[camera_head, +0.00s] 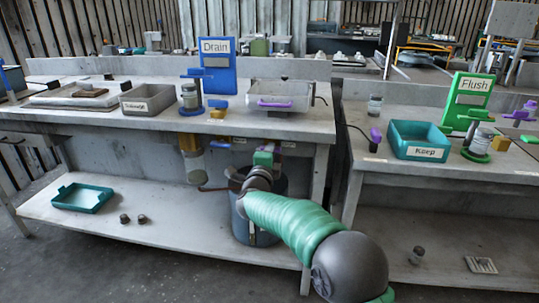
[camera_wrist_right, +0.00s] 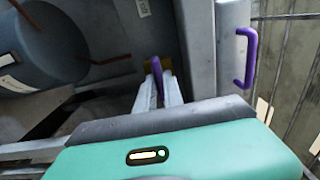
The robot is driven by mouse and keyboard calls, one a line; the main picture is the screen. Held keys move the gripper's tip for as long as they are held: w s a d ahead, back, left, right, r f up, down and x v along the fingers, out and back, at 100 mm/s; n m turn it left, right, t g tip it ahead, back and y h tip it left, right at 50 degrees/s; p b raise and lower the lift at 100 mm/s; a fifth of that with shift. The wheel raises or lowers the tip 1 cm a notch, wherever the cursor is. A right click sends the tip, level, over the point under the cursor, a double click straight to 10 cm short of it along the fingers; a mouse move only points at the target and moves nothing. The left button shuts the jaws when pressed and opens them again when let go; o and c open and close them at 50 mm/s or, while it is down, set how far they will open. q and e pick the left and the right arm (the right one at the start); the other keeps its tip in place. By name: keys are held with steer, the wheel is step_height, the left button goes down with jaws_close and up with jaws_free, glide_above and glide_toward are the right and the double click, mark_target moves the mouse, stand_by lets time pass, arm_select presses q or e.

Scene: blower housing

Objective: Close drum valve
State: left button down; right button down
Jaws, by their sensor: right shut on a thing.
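The drum (camera_head: 240,215) is a dark grey-blue cylinder under the front edge of the left bench, partly hidden by my right arm. In the right wrist view the drum (camera_wrist_right: 45,55) lies on its side in the picture at the left. A purple lever (camera_wrist_right: 157,70), which looks like the valve handle, stands between the fingertips of my right gripper (camera_wrist_right: 160,95), beside a small yellow part. My right gripper is shut on this lever. In the head view the fingers are hard to make out below the bench top. My left gripper is in neither view.
A tray with a purple handle (camera_head: 274,103) sits on the bench above; its handle (camera_wrist_right: 246,57) is right of my fingers in the wrist view. A glass jar (camera_head: 195,166) hangs under the bench left of the drum. A teal tray (camera_head: 83,197) lies on the lower shelf.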

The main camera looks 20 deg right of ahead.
steer(key=shift+f, duration=0.4)
steer(key=c, duration=1.5)
jaws_free()
steer(key=shift+s+d, duration=0.1)
steer(key=shift+o, duration=0.2)
steer(key=shift+r, duration=0.15)
steer(key=shift+r, duration=0.1)
steer(key=p+v, duration=0.4)
steer(key=v, duration=1.2)
steer(key=shift+s+a, duration=0.25)
steer(key=shift+s, duration=0.1)
